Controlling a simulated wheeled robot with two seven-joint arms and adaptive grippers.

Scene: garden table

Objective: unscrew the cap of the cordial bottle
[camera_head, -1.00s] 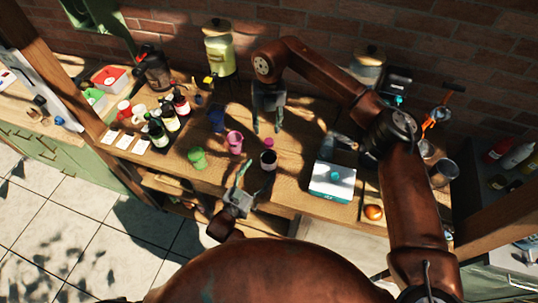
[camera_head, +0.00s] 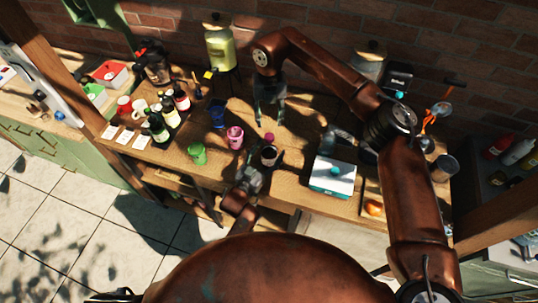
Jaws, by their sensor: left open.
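Several dark bottles with pale labels (camera_head: 158,131) stand at the left of the wooden table; I cannot tell which is the cordial bottle, and their caps are too small to make out. My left gripper (camera_head: 254,176) is open at the table's front edge, just left of and below a dark-and-white cup-like vessel (camera_head: 269,157). I cannot tell whether it touches that vessel. My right gripper (camera_head: 269,121) hangs over the middle of the table, fingers apart and pointing down, with nothing visible between them. A small pink piece (camera_head: 269,138) lies below it.
A pink cup (camera_head: 235,138), green cup (camera_head: 198,154) and blue cup (camera_head: 217,116) stand left of my grippers. A white and teal box (camera_head: 332,177) is to the right. A yellow-green jar (camera_head: 220,47) stands at the back.

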